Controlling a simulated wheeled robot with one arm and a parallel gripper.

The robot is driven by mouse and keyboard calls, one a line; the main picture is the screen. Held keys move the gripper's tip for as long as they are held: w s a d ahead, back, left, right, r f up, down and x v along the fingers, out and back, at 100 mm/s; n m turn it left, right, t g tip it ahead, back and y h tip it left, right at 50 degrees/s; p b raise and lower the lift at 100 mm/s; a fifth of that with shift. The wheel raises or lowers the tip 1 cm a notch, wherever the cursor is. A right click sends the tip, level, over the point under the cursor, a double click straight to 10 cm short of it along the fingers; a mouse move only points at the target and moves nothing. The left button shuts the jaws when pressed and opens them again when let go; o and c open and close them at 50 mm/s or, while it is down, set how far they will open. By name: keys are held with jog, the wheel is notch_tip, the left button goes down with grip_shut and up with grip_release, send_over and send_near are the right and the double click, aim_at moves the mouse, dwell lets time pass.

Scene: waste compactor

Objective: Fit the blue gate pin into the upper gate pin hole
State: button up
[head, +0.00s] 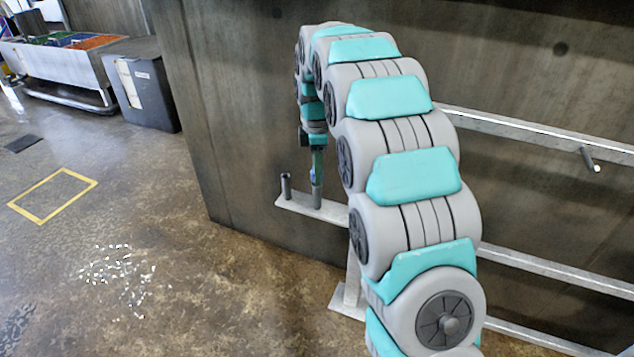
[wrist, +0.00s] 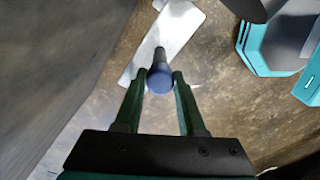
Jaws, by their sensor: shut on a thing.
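The blue gate pin (wrist: 160,80) is between my gripper's fingertips (wrist: 160,76) in the wrist view, its round blue end facing the camera. A dark shaft (wrist: 159,55) extends beyond it towards a pale metal plate (wrist: 185,35). In the head view my gripper (head: 317,168) points down over the same plate (head: 325,212). A grey upright cylinder (head: 317,195) stands directly below the fingers; I cannot tell whether it is the pin's shaft or a socket. The upper gate pin hole cannot be made out, nor whether the pin is in it.
A second grey upright post (head: 286,187) stands at the plate's left end. A dark metal wall (head: 250,100) rises behind. Metal rails (head: 540,130) with a short peg (head: 590,160) run right. Pale scraps (head: 120,275) lie on the open floor at left; a dark bin (head: 143,85) stands farther back.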

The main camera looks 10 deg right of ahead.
grip_shut()
jog(key=shift+r, duration=0.1)
notch_tip(320, 180, up, 10)
jog(key=p, duration=0.3)
jog(key=shift+r+p, duration=0.25)
jog(key=shift+p, duration=0.15)
dwell(0.9)
